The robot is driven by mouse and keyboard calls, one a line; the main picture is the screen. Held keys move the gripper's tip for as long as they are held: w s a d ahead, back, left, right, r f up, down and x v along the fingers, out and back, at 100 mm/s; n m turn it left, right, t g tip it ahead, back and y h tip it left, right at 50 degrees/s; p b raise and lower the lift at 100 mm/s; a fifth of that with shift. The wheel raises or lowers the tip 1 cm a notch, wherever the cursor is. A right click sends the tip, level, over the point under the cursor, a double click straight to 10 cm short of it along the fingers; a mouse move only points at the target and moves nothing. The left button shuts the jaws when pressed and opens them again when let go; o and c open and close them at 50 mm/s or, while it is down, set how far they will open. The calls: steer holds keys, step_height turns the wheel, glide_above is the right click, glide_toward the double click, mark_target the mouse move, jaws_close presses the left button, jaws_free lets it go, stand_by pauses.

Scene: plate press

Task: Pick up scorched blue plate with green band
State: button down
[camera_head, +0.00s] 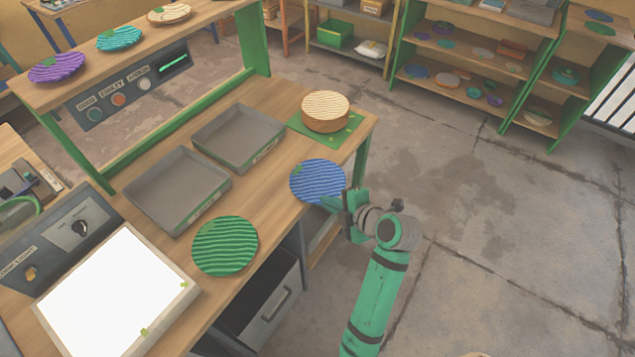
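A blue plate (316,177) with wavy ridges lies at the right edge of the workbench, its right side reaching the bench edge. A small green patch shows at its upper left; no scorch marks can be made out. My gripper (338,201) is at the plate's lower right rim, with the arm coming from below right. The fingertips overlap the rim in the picture. Whether they are closed on it, and whether the plate is lifted, I cannot tell. A green plate (225,246) with dark ridges lies nearer on the bench.
Two grey trays (178,190) (239,136) lie left of the blue plate. A stack of round pale discs (325,111) stands on a green mat (300,125) behind it. A lit white panel (115,295) is at the near left. Open floor (480,220) lies to the right.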

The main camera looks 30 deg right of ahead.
steer(key=shift+w, duration=0.1)
steer(key=s+a+r, duration=0.2)
steer(key=s+r, duration=1.1)
steer(key=shift+s+a, duration=0.2)
steer(key=shift+s, duration=0.15)
steer(key=shift+s+a, duration=0.1)
steer(key=shift+s, duration=0.05)
